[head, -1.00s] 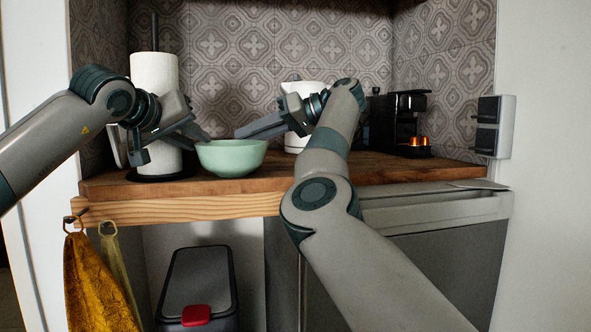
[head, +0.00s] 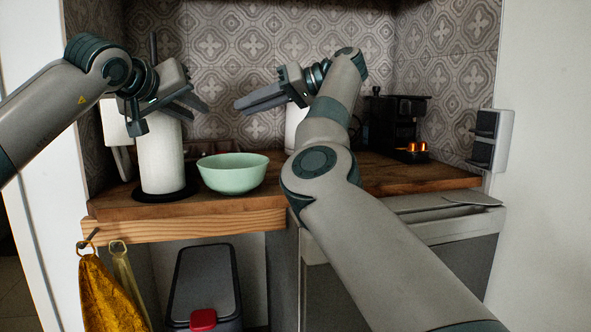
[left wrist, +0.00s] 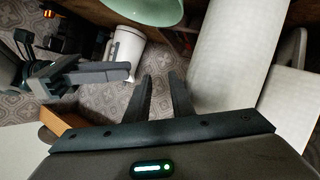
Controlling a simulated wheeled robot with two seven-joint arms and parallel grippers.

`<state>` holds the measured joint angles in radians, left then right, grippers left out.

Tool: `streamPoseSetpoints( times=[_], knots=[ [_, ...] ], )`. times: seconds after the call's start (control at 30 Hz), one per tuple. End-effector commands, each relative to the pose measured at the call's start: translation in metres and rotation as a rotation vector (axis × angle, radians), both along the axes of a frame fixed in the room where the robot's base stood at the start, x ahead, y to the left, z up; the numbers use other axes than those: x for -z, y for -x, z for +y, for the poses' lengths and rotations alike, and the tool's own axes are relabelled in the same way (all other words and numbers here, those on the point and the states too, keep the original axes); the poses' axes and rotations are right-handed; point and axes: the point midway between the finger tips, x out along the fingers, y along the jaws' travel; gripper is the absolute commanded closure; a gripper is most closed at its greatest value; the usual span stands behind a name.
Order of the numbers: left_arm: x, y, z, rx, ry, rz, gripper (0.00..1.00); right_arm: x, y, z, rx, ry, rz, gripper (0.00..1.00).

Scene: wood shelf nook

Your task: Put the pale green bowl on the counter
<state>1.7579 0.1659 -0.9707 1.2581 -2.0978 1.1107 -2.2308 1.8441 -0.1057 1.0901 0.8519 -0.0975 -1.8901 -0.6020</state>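The pale green bowl (head: 232,177) stands upright on the wooden counter (head: 290,196), right of the paper towel roll.
The paper towel roll (head: 160,160) stands on a dark base beneath my left gripper. A white jug-like vessel (head: 293,125) is behind my right arm. A black coffee machine (head: 393,125) stands at the back right. Counter in front of the bowl is clear.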

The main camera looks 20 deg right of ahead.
Motion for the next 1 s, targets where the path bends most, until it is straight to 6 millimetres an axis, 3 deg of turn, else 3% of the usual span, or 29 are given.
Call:
streamPoseSetpoints(
  times=[0.03,1.0],
  knots=[
    [-0.012,0.000,0.000,0.000,0.000,0.000,0.79,-0.012,0.000,0.000,0.000,0.000,0.000,0.79],
    [-0.125,0.000,0.000,0.000,0.000,0.000,0.79,-0.125,0.000,0.000,0.000,0.000,0.000,0.79]
  ],
)
